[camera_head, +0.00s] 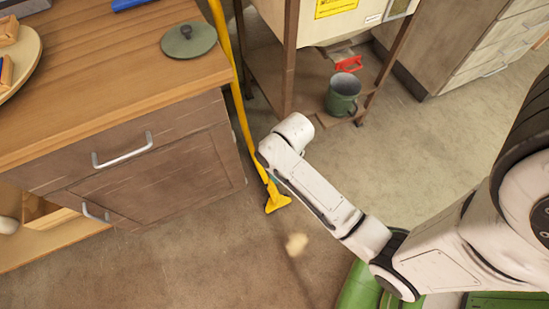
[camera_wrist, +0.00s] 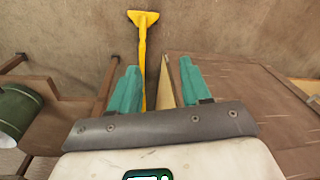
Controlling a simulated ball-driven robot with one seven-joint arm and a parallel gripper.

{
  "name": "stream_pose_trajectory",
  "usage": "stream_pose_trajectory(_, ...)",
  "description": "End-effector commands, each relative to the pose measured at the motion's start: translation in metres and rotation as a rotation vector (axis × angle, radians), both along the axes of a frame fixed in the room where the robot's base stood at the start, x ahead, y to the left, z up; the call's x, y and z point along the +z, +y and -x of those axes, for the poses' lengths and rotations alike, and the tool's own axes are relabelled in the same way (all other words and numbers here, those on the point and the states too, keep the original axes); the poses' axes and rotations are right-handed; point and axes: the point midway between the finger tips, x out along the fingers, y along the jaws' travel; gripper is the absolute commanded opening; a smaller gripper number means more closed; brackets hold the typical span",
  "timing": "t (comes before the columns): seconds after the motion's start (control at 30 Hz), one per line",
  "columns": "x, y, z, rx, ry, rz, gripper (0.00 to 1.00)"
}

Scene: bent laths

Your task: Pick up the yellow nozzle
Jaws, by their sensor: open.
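The yellow nozzle (camera_head: 277,201) rests on the floor at the lower end of a long yellow tube (camera_head: 237,100). The tube leans upright between the wooden cabinet and the small stand. In the wrist view the nozzle's flared head (camera_wrist: 143,18) is at the top, and its tube runs down the picture between my finger lines, nearer the left finger. My gripper (camera_wrist: 158,68) is open and empty, with two teal fingers. In the head view it is mostly hidden behind my arm, close to the tube just above the nozzle. I cannot tell how far the tube is from the fingers.
The wooden cabinet (camera_head: 160,175) with handles stands left, with a round green lid (camera_head: 188,40) on top. A stand (camera_head: 291,60) on the right holds a green mug (camera_head: 343,94) on its low shelf. The floor (camera_head: 200,265) in front is mostly clear.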

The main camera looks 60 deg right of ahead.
Motion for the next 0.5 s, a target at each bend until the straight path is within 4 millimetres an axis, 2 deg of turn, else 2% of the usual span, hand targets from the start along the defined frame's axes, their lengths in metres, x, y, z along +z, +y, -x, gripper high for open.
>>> stream_pose_trajectory(0.03,-0.039,-0.006,-0.005,-0.020,0.002,-0.008,0.47)
stream_pose_trajectory(0.5,-0.231,-0.055,-0.040,-0.198,0.002,-0.083,0.47)
